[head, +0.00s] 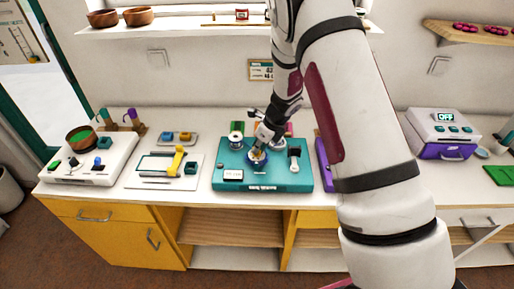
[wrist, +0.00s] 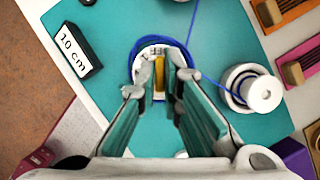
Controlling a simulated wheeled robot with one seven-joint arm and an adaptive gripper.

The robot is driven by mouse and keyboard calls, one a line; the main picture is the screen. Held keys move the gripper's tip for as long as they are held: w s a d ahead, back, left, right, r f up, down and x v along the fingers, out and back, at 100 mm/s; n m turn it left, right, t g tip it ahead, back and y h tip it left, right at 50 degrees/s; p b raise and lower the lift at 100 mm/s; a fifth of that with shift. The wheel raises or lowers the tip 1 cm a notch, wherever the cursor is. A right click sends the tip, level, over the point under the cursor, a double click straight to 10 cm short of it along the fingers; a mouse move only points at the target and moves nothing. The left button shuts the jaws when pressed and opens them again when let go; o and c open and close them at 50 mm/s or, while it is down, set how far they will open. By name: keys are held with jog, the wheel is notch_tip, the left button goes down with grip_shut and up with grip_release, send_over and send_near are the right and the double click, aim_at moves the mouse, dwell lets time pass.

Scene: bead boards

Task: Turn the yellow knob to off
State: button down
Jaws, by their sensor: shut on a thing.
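The yellow knob (wrist: 159,75) is a narrow upright bar on a white round dial (wrist: 150,52) with dark marks, set on a teal board (wrist: 225,30). My gripper (wrist: 163,82) is shut on the knob, a finger on each side of it. In the head view my gripper (head: 258,153) reaches down to the middle of the teal board (head: 285,181), and the fingers mostly hide the knob there. The dial's marks are too small to read, and its near part is hidden by the fingers.
A blue cord runs around the dial towards a white spool (wrist: 262,93) at its right. A block marked "10 cm" (wrist: 75,50) lies at the left. In the head view, a white board with a yellow handle (head: 176,161) stands left. A white and purple box (head: 432,133) showing "OFF" stands right.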

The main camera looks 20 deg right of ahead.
jog(key=n+b, duration=0.1)
jog(key=n, duration=0.1)
jog(key=n+g+y+b, duration=0.1)
jog(key=n, duration=0.1)
jog(key=n+g+b, duration=0.1)
jog(key=n+b, duration=0.1)
jog(key=shift+w+d+f+n+y, duration=0.1)
jog(key=shift+w+n+y, duration=0.15)
jog(key=shift+n+y, duration=0.05)
jog(key=n+g+b, duration=0.2)
jog(key=n+b, duration=0.2)
jog(key=n, duration=0.2)
jog(key=shift+w, duration=0.15)
jog(key=n+g+b, duration=0.1)
jog(key=n, duration=0.1)
jog(key=n+g+h+b, duration=0.1)
jog(key=n, duration=0.2)
jog(key=shift+n+b, duration=0.3)
jog(key=shift+b, duration=0.05)
jog(key=n+h, duration=0.1)
jog(key=n, duration=0.2)
jog(key=n+g+h+b, duration=0.1)
jog(key=n, duration=0.2)
jog(key=shift+a+g+b, duration=0.2)
jog(key=shift+g+b, duration=0.1)
jog(key=c, duration=1.7)
grip_release()
